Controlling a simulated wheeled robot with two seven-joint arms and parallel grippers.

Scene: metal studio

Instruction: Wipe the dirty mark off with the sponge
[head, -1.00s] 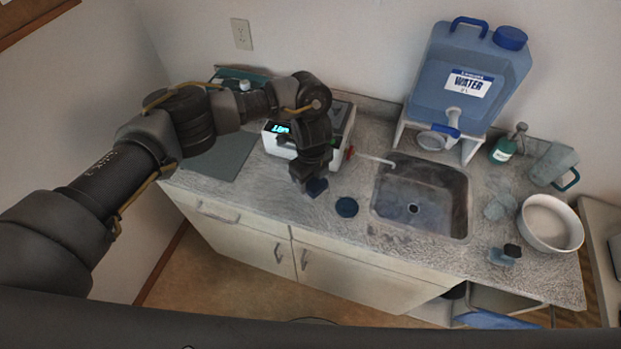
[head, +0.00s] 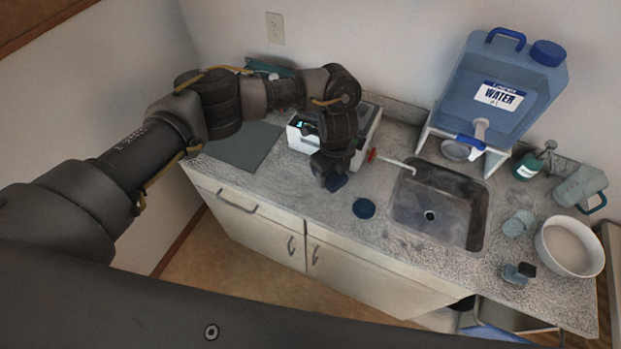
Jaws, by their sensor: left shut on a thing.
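My left gripper (head: 330,172) points down over the counter, left of the sink. It is shut on a small dark blue block that looks like the sponge (head: 336,182). The sponge is low over the counter or touching it; I cannot tell which. The gripper hides its upper part. A faint darker smudge (head: 408,240) shows on the speckled counter by the sink's front left edge; I cannot tell for sure that it is the dirty mark. My right gripper is not in view.
A flat dark blue disc (head: 363,208) lies between sponge and sink (head: 437,205). A white device (head: 302,138) stands behind the gripper. A blue water jug (head: 505,85) on a stand is behind the sink. A white bowl (head: 568,247) and several small items are at right.

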